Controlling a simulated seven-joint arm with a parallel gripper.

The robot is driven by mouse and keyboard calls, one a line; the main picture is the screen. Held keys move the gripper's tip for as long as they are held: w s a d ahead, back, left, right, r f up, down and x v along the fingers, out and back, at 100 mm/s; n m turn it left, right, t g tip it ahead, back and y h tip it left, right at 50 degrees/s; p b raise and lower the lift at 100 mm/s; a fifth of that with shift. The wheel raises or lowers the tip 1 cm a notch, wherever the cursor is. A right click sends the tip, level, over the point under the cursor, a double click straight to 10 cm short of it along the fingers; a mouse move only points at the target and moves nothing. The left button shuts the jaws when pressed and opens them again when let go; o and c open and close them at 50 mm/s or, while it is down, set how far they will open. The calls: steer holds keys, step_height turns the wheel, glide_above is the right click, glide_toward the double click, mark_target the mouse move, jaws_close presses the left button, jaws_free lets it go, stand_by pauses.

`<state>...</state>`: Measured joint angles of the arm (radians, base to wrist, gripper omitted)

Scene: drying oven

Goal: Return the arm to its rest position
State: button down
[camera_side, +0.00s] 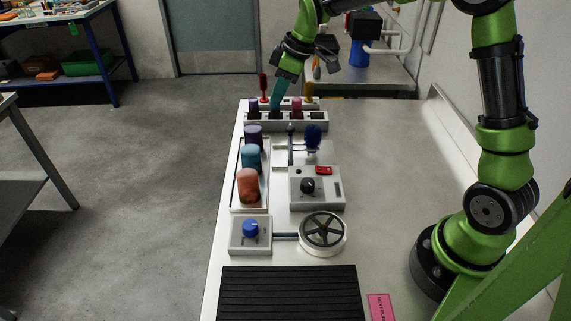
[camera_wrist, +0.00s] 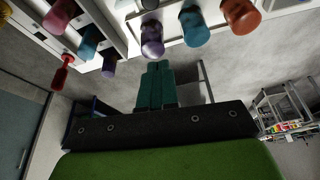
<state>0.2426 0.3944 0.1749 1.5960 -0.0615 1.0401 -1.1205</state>
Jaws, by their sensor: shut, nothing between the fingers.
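My green arm reaches over the far end of the white bench (camera_side: 390,190). In the side view my gripper (camera_side: 275,104) points down beside the slotted rack (camera_side: 286,126), its teal fingers together with nothing between them. Whether the fingertips touch the rack or the items in it, I cannot tell. In the wrist view the teal fingers of my gripper (camera_wrist: 156,72) lie side by side. A purple jar (camera_wrist: 152,38) shows just beyond their tips.
A tray (camera_side: 235,188) holds purple, blue and orange jars (camera_side: 248,186). Nearer are a control box (camera_side: 330,190) with a black knob, a blue-knob box (camera_side: 237,240), a spoked wheel (camera_side: 323,233) and a ridged black mat (camera_side: 290,292). The bench's right side is mostly clear.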

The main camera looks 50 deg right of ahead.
steer(key=s+a+r+m+t, duration=0.1)
steer(key=s+r+m, duration=0.1)
steer(key=s, duration=0.6)
steer(key=s+a+r+m+t, duration=0.1)
steer(key=s+r+m, duration=0.1)
steer(key=s+m, duration=0.3)
steer(key=s+a+r+m+t, duration=0.1)
steer(key=s+a+r+m, duration=0.1)
steer(key=s, duration=1.1)
steer(key=shift+r+m+t, duration=0.4)
steer(key=shift+r+m, duration=0.05)
steer(key=shift+m, duration=0.65)
